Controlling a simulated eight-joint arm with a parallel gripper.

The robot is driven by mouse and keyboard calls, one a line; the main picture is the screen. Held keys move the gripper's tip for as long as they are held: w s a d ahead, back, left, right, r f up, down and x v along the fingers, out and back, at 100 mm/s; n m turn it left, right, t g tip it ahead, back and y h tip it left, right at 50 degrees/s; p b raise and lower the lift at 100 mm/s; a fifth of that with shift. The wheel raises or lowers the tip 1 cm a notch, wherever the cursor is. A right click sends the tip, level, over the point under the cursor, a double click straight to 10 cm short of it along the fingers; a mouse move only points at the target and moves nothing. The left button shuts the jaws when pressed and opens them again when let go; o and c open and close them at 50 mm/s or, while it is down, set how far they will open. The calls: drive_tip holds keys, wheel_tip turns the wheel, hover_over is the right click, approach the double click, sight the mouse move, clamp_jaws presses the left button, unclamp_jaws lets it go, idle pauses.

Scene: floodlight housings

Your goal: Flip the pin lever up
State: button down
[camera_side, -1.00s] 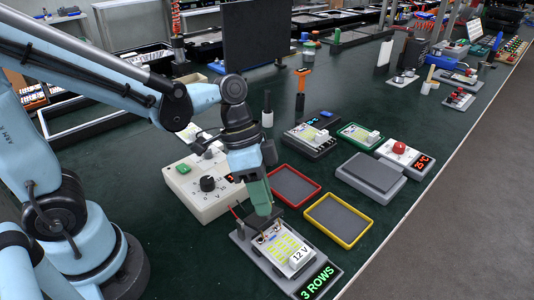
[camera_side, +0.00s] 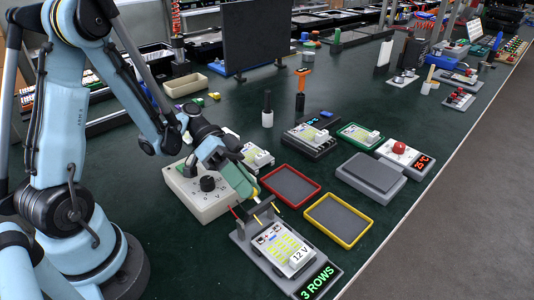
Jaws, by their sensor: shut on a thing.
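The exact contact is small and partly hidden by the fingers.
A white box with a black knob (camera_side: 207,184) stands close left of my gripper. A red-rimmed tray (camera_side: 316,186) and a yellow-rimmed tray (camera_side: 371,225) lie to the right. A green "3 ROWS" display (camera_side: 317,281) fronts the fixture.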

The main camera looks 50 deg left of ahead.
drive_tip(key=shift+a+f+h, duration=0.2)
drive_tip(key=shift+h, duration=0.2)
idle(0.3)
drive_tip(key=c, duration=0.9)
unclamp_jaws()
drive_tip(key=shift+c, duration=0.2)
drive_tip(key=shift+r, duration=0.15)
